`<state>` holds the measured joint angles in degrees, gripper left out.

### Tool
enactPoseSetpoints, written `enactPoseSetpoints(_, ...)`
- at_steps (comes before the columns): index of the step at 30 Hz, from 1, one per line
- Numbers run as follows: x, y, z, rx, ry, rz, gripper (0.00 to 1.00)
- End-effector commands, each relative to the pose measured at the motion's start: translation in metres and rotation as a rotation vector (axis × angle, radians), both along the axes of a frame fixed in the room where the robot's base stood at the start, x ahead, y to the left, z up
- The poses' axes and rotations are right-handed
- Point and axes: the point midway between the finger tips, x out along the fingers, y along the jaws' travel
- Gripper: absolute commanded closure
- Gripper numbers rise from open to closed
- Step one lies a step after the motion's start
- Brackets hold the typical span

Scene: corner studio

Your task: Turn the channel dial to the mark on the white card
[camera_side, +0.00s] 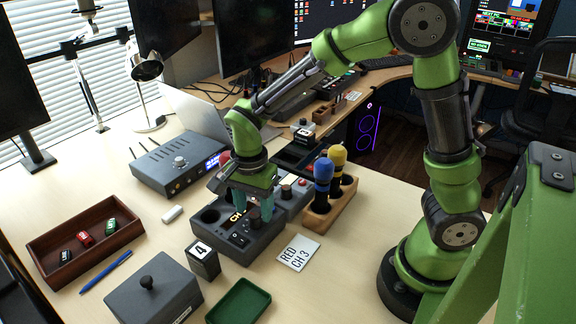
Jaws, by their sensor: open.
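The white card (298,253) lies flat on the desk and reads "RED CH 3". A dark grey control box (236,232) stands left of it, with a "CH" label and a dark upright dial knob (254,218) on top. My gripper (254,207) points down over the box. Its two teal fingers are apart, one on each side of the knob in this view. I cannot tell whether they touch it. The dial's pointer and scale marks are too small or hidden to read.
A wooden holder (344,208) with blue and yellow microphones stands close right. A black block (202,262) marked "4", a grey lidded box (155,294) and a green tray (240,305) stand in front. A wooden tray (62,238) of small coloured pieces is left.

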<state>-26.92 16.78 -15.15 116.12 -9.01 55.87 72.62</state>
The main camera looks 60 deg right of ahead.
Motion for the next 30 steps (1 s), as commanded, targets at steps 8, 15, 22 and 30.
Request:
enactPoseSetpoints(8,0.001,0.000,0.069,0.003,-0.008,0.000,0.46)
enactPoseSetpoints(15,0.001,0.000,0.121,0.001,-0.007,0.000,0.46)
enactPoseSetpoints(22,0.000,0.000,0.146,0.001,-0.003,0.000,0.46)
enactPoseSetpoints(30,0.000,0.000,0.149,0.000,-0.001,0.000,0.46)
